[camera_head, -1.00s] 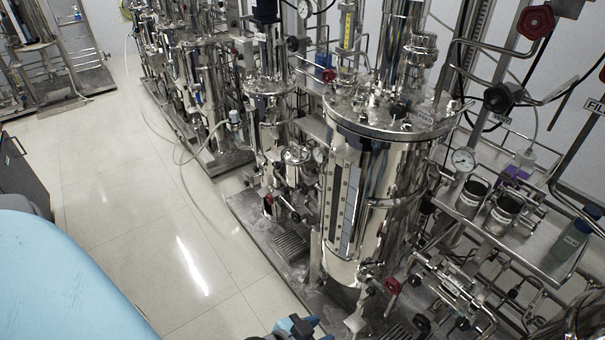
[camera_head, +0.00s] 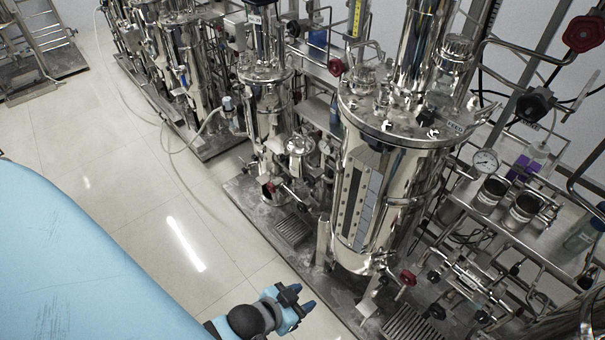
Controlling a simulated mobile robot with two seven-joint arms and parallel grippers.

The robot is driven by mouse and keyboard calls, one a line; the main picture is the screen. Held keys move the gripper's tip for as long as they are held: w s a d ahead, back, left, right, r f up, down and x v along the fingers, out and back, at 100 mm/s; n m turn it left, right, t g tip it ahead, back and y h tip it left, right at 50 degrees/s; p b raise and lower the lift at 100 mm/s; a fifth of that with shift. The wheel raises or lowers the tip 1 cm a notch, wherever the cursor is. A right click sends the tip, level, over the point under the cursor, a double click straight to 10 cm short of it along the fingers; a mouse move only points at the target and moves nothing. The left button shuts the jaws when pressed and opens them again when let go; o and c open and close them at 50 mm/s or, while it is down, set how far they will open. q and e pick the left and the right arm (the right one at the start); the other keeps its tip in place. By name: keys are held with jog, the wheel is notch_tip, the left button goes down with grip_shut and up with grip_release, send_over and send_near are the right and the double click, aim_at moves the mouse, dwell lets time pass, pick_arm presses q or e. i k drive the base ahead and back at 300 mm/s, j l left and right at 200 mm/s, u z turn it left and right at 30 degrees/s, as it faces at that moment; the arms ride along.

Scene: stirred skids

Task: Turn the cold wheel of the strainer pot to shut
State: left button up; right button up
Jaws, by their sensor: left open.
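I cannot tell for sure which vessel is the strainer pot or which wheel is the cold one. A large shiny steel vessel (camera_head: 388,200) with a flat flanged lid stands right of centre. Low at its front is a red wheel (camera_head: 407,278), with a black wheel (camera_head: 437,311) below it to the right. At the upper right are a red wheel (camera_head: 583,35) and a black wheel (camera_head: 535,104). Another red wheel (camera_head: 335,67) is behind the vessel's left. My left gripper (camera_head: 303,297), with blue fingertips, is open and empty at the bottom, apart from every wheel. My right gripper is not visible.
A smaller steel vessel (camera_head: 267,120) stands left of the large one. A steel shelf (camera_head: 520,232) with labelled cups, beside a pressure gauge (camera_head: 484,161), is at the right. Pipes crowd the skid. The pale tiled floor (camera_head: 130,190) at left is clear except for a thin hose.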

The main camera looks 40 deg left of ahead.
aim_at(311, 183)
jog(key=i+j+z, duration=0.15)
jog(key=j, duration=1.3)
jog(key=j+z, duration=0.15)
jog(key=j, duration=1.25)
jog(key=k+j+z, duration=0.15)
jog(key=j, duration=1.25)
jog(key=i+j, duration=0.15)
jog(key=j, duration=0.2)
jog(key=i+j+z, duration=0.1)
jog(key=j, duration=0.25)
jog(key=i+j, duration=0.2)
jog(key=j, duration=0.15)
